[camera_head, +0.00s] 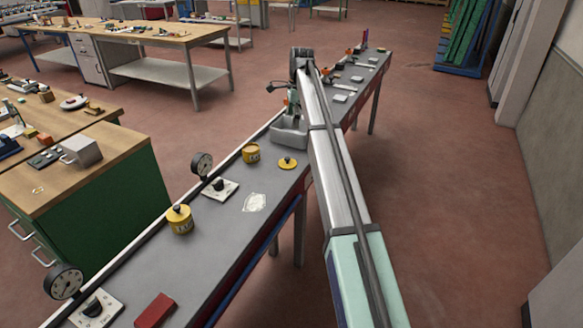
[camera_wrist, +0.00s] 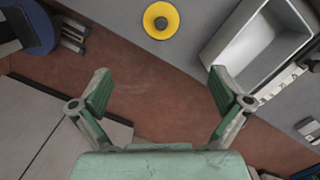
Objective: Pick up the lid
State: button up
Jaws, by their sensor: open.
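The lid is a round yellow disc with a dark knob (camera_head: 287,163), lying flat on the grey bench in the head view. In the wrist view the yellow lid (camera_wrist: 161,20) is at the top centre, beyond my fingertips and apart from them. My gripper (camera_wrist: 162,84) is open and empty, its two green-padded fingers spread wide. In the head view my gripper is largely hidden by the arm, around the grey tray. A yellow tin (camera_head: 251,155) stands just left of the lid. Another yellow tin (camera_head: 181,222) wears a similar knobbed lid.
A grey tray (camera_wrist: 292,45) sits close to the right of the lid in the wrist view; the head view shows that tray (camera_head: 289,139) behind it. A dial gauge (camera_head: 202,164) and a knob plate (camera_head: 219,190) stand nearer. A red block (camera_head: 155,310) lies at the front.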

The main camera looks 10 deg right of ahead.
jog(key=p, duration=0.3)
send_over(288, 158)
jog(key=f, duration=1.2)
jog(key=shift+w+d+f, duration=0.1)
jog(key=shift+d+f, duration=0.1)
jog(key=shift+d, duration=0.1)
jog(key=shift+a+f+p, duration=0.2)
jog(key=shift+f+p, duration=0.45)
jog(key=shift+f, duration=0.7)
jog(key=shift+a+f+p, duration=0.2)
jog(key=shift+f+p, duration=0.45)
jog(key=shift+f, duration=0.65)
jog(key=c, duration=1.9)
